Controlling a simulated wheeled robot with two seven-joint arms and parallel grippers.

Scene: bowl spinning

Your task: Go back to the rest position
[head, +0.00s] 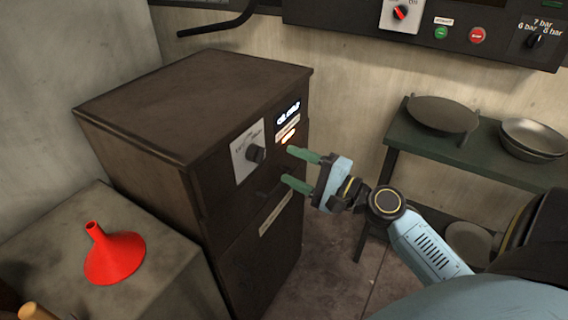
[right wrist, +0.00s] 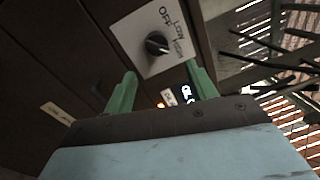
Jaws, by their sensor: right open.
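My right gripper (head: 292,170) is open and empty, its two green fingers spread apart in front of the dark brown cabinet machine (head: 190,110). It also shows in the right wrist view (right wrist: 160,90), with the fingers on either side of the machine's control plate. A black knob (head: 256,153) sits on a light plate on the machine's front; it also shows in the right wrist view (right wrist: 157,43), near words reading OFF, LOW and HIGH. The fingers appear apart from the knob. A lit display (head: 288,113) is on the front beside it. My left gripper is not in view.
A red funnel (head: 114,254) stands on a grey block (head: 165,270) at lower left. A dark green shelf (head: 400,145) at right holds a pan (head: 443,113) and bowls (head: 535,137). A control panel (head: 450,35) hangs on the back wall. Floor shows between machine and shelf.

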